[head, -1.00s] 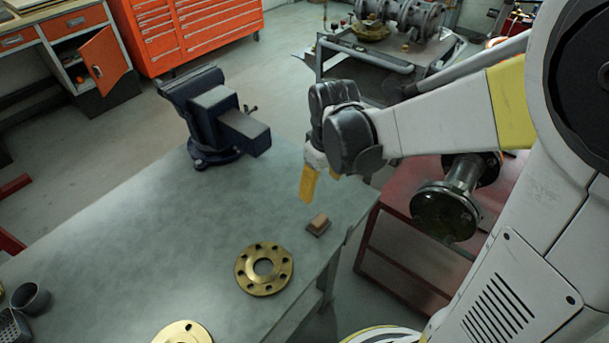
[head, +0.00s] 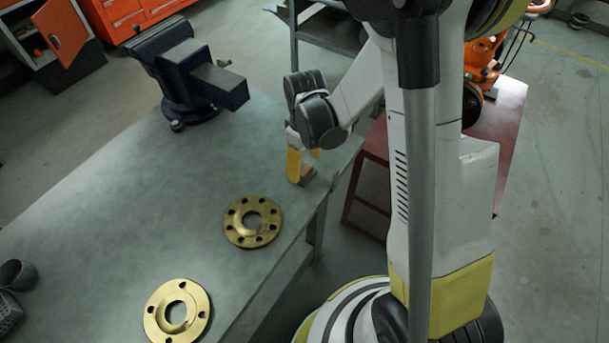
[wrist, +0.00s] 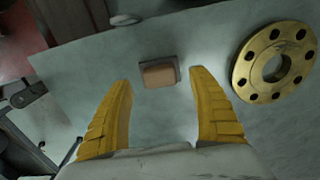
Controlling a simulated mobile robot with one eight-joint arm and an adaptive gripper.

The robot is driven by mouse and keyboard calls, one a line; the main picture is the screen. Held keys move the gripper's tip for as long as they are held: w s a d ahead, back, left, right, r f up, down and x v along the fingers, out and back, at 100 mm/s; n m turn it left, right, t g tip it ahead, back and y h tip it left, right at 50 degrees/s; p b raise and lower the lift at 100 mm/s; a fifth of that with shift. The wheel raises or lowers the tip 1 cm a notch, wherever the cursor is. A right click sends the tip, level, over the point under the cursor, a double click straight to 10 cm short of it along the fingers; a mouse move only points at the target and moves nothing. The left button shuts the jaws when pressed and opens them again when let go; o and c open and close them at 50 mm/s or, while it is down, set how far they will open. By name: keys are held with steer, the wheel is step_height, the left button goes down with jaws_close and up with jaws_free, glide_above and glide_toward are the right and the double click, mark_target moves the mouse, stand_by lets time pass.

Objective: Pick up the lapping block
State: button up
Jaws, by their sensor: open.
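The lapping block (wrist: 158,75) is a small tan block on a darker base, lying on the workbench near its right edge. In the wrist view it sits just beyond and between my two yellow fingertips, with bare bench on both sides of it. In the head view the block (head: 306,175) is partly hidden by my gripper (head: 303,166), which points down close to it. My gripper (wrist: 163,82) is open and empty. I cannot tell the exact height of the fingertips above the bench.
Two brass flanges lie on the bench (head: 110,200), one nearer (head: 253,222) and one farther (head: 178,312) from the block. A blue vise (head: 195,75) stands at the back. A dark cup (head: 17,274) is at the left. A red stand (head: 375,175) is beyond the right edge.

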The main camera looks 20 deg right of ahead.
step_height(320, 180, down, 3)
steer(key=shift+r+b, duration=0.1)
steer(key=shift+b, duration=0.25)
steer(key=c, duration=1.5)
steer(key=shift+r, duration=0.1)
step_height(320, 180, up, 4)
steer(key=shift+r+p, duration=0.1)
steer(key=shift+p, duration=1.05)
steer(key=s+d+r+p, duration=0.1)
steer(key=d+r, duration=0.1)
steer(key=d, duration=0.1)
steer(key=s+d+r+p, duration=0.1)
steer(key=s+d+r, duration=0.1)
steer(key=d, duration=0.2)
steer(key=s+d+r+p, duration=0.1)
steer(key=d+r, duration=0.1)
steer(key=d, duration=0.2)
steer(key=shift+s+r, duration=0.2)
steer(key=shift+r, duration=0.15)
steer(key=shift+a, duration=0.1)
